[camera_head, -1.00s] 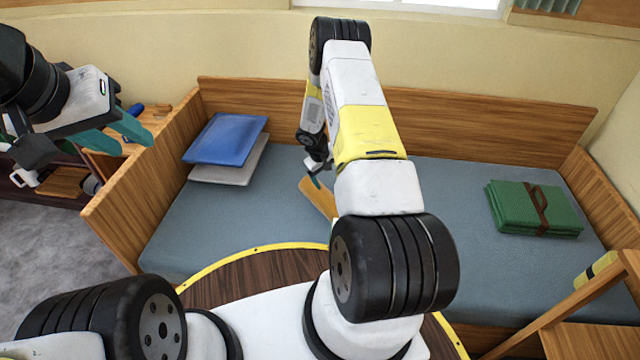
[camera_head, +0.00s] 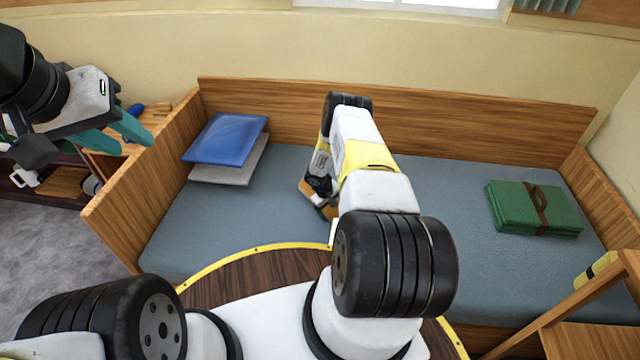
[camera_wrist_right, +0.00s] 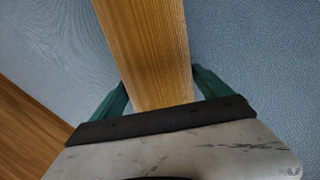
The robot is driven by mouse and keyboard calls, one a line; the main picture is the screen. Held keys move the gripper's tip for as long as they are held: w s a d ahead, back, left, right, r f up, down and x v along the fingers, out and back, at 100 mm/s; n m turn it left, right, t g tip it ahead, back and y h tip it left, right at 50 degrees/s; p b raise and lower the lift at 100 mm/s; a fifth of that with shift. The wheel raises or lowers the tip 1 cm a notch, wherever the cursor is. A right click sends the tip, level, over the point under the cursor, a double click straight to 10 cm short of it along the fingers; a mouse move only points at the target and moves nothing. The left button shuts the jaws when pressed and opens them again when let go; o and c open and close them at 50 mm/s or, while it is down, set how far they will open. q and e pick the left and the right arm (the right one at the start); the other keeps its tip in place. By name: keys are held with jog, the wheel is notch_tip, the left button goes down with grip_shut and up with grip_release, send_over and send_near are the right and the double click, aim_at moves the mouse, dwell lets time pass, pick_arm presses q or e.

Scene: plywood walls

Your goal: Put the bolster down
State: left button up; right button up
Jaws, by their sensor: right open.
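A long wood-coloured piece (camera_head: 306,190) shows on the mattress beside my right gripper in the head view; I cannot tell whether it is the bolster. In the right wrist view the same piece (camera_wrist_right: 147,40) runs lengthwise between the two teal fingers of my right gripper (camera_wrist_right: 160,88). These fingers are open, one on each side of it; contact is not clear. My right arm hides much of the piece in the head view. My left gripper (camera_head: 118,132) is at the upper left, its teal fingers apart and empty, beyond the bed's left end.
The grey-blue mattress (camera_head: 225,220) lies inside a wooden bed frame (camera_head: 480,125). A blue cushion (camera_head: 226,138) on a pale one (camera_head: 235,172) lies at left; a strapped green folded mat (camera_head: 534,208) lies at right. A wooden rail (camera_head: 560,308) stands front right. The mattress between has free room.

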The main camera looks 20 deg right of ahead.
jog(key=c, duration=1.8)
jog(key=shift+o, duration=0.2)
notch_tip(320, 180, up, 28)
jog(key=s+a+r+m+g, duration=0.1)
jog(key=s+a+r+m, duration=0.2)
jog(key=s+a+r, duration=0.8)
jog(key=s+a, duration=0.1)
jog(key=a, duration=0.3)
jog(key=shift+s+m, duration=0.4)
